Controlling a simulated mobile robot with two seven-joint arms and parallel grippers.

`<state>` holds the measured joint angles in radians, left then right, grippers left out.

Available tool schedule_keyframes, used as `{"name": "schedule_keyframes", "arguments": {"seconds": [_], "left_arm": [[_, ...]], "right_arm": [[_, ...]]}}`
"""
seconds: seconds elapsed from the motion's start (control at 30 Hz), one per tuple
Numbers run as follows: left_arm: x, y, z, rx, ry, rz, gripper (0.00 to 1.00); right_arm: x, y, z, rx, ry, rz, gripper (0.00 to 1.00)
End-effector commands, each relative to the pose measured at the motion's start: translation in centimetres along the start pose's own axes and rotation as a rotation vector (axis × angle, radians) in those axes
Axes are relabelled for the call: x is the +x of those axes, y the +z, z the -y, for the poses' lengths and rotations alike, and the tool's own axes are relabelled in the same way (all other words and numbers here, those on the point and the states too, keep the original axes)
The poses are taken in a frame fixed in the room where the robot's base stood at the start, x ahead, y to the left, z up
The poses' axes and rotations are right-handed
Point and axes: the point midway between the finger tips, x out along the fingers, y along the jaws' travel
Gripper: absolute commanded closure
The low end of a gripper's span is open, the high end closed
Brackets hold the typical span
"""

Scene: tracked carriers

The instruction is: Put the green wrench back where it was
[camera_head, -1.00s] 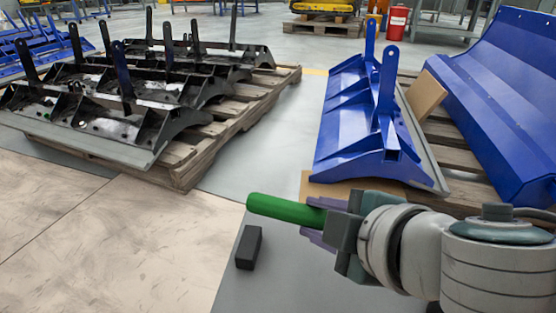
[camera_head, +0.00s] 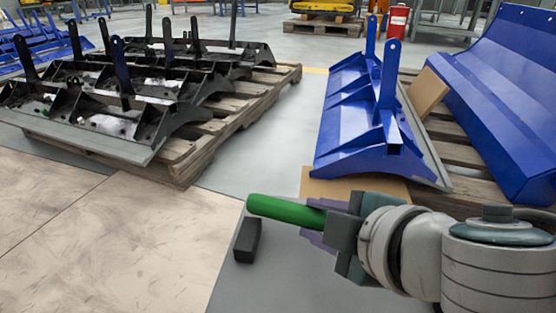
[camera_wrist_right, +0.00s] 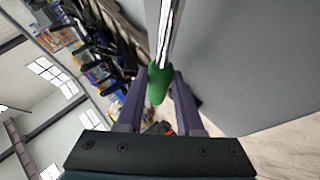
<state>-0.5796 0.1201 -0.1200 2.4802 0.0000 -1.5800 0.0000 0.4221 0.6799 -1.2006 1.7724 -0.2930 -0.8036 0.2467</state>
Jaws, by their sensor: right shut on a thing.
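The green wrench (camera_head: 283,210) shows in the head view as a rounded green bar pointing left out of my right gripper (camera_head: 318,221). The gripper's purple fingers are shut on it and hide its right end. It is held up in the air, roughly level. In the right wrist view the wrench (camera_wrist_right: 158,84) is a green end between the two fingers, with a bright metallic strip running up from it. The place where the wrench was before cannot be told from these frames. My left gripper is not in view.
A small black block (camera_head: 247,240) sits on the grey surface below the wrench's left end. Blue carriers (camera_head: 350,135) stand beyond my right gripper. Black carriers (camera_head: 100,115) sit on a wooden pallet (camera_head: 187,165) at left. The front left surface is clear.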

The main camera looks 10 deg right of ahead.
Motion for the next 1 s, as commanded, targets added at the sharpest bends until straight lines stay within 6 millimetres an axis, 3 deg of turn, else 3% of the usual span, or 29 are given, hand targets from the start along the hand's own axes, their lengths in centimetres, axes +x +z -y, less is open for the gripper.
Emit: {"name": "schedule_keyframes", "arguments": {"seconds": [0.33,0.37,0.63,1.0], "left_arm": [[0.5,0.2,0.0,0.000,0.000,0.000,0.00],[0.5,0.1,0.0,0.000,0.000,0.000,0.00],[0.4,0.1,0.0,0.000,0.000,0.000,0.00],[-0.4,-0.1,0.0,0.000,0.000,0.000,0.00]], "right_arm": [[0.4,0.3,0.5,-0.001,0.002,-0.001,1.00],[0.4,0.2,0.4,-0.001,0.002,-0.001,0.62],[0.4,0.2,0.4,0.000,0.001,-0.001,0.32],[-0.6,0.2,0.4,0.000,-0.004,0.002,0.29]]}}
